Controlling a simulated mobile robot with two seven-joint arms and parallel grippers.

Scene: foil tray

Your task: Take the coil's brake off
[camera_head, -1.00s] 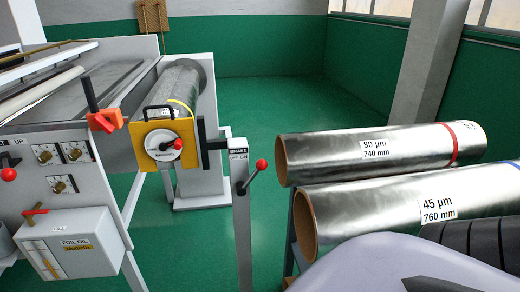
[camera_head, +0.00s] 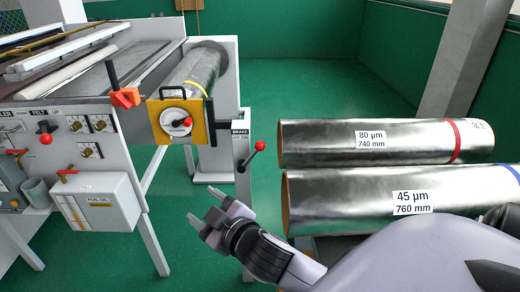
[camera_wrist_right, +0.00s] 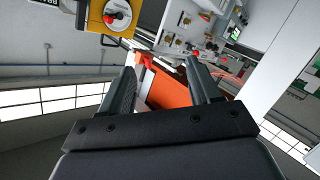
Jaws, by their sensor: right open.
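The brake lever (camera_head: 250,157) has a dark arm and a red ball knob (camera_head: 260,145). It sits on a light grey post (camera_head: 243,175), below a label reading BRAKE and ON. The lever slants up to the right. The foil coil (camera_head: 190,70) lies behind the yellow end plate (camera_head: 181,122). My right gripper (camera_head: 205,220) is open and empty, below and left of the lever and apart from it. In the right wrist view, its two fingers (camera_wrist_right: 165,85) stand apart, with the yellow plate (camera_wrist_right: 108,15) at upper left. My left gripper is not in view.
Two foil rolls, marked 80 µm (camera_head: 390,145) and 45 µm (camera_head: 370,198), lie to the right. The machine panel (camera_head: 70,140) with a FOIL OIL box (camera_head: 97,200) stands at left. Green floor (camera_head: 300,85) is free behind the post.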

